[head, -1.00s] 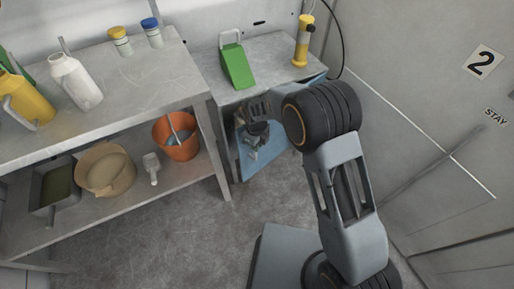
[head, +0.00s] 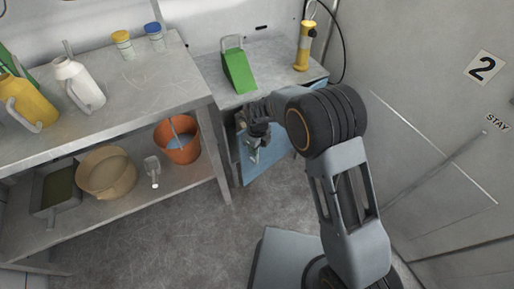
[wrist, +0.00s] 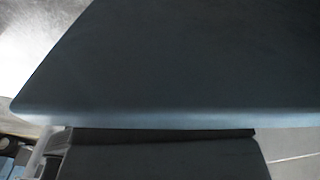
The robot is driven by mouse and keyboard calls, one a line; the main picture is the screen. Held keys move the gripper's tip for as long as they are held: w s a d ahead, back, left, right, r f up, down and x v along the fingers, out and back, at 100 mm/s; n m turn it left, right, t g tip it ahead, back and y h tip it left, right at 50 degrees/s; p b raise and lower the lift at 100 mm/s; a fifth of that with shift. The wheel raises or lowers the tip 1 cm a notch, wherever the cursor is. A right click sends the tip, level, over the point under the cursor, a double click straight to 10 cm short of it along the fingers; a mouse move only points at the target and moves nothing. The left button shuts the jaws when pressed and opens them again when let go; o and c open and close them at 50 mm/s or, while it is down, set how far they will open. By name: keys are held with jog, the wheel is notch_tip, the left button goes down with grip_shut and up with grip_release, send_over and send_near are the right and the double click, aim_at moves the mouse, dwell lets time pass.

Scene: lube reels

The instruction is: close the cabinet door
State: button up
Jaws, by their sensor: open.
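The cabinet door (head: 276,168) is a blue panel standing open below the grey worktop in the head view. My gripper (head: 254,154) is open, low in front of the door, and hides part of it. I cannot tell whether it touches the door. In the wrist view a large dark panel with a pale blue edge (wrist: 170,115), likely the door, fills most of the picture very close up. My fingertips cannot be made out clearly there. My arm hides the right part of the cabinet front.
A green wedge-shaped item (head: 239,72) and a yellow cylinder (head: 304,47) stand on the worktop above the cabinet. At left, a metal shelf table (head: 150,85) holds bottles, and an orange bucket (head: 177,145) sits on its lower shelf. Open floor (head: 170,225) lies in front.

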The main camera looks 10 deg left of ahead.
notch_tip(320, 180, up, 12)
jog(key=p, duration=0.1)
jog(key=shift+r, duration=0.25)
jog(key=shift+c, duration=0.4)
